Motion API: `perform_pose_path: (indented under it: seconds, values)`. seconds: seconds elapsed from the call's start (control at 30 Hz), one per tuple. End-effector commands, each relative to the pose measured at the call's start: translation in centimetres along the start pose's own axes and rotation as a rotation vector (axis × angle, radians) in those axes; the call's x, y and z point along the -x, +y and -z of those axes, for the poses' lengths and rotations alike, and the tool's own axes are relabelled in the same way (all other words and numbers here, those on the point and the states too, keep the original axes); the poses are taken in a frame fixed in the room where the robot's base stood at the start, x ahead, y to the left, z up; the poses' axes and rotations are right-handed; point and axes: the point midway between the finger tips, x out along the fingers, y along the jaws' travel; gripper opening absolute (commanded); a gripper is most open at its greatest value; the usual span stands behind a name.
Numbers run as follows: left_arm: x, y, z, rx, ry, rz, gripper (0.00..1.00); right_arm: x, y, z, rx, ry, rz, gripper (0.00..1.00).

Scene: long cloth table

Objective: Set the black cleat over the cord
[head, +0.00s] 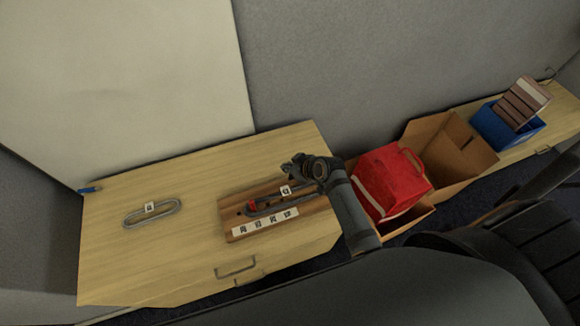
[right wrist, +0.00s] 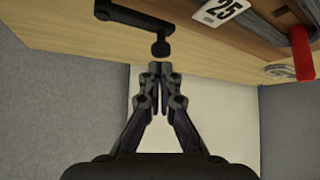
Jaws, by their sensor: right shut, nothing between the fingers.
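My right gripper (head: 300,168) is over the back edge of the wooden board (head: 228,228). In the right wrist view its fingers (right wrist: 160,75) are shut with nothing between them. A black bar-shaped piece with a short stub (right wrist: 135,22), which looks like the black cleat, lies on the wood just ahead of the fingertips. I cannot tell whether they touch. In the head view the gripper hides that spot. A grey cord (head: 270,211) runs along the board with a red piece (head: 252,206) on it. The red piece (right wrist: 303,52) also shows in the wrist view. My left gripper is not in view.
A label strip (head: 265,221) lies along the board's front. A grey loop with a tag (head: 133,219) lies to the left on bare tabletop. A red bag (head: 390,180) and a cardboard box (head: 436,143) stand right of the table.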

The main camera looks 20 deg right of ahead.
Motion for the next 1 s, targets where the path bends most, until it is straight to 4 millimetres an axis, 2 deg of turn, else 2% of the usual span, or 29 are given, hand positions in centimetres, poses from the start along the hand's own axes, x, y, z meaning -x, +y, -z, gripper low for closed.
perform_pose_path:
  seconds: [0.2,0.53,1.0]
  values:
    - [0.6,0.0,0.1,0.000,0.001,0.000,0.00,0.7,0.0,-1.1,0.001,0.000,0.000,0.00]
    - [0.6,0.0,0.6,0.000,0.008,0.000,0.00,0.7,0.0,-1.1,0.001,0.000,0.002,0.00]
    - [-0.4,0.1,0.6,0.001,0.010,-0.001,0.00,0.8,-0.1,-1.5,0.103,-0.002,0.097,0.00]
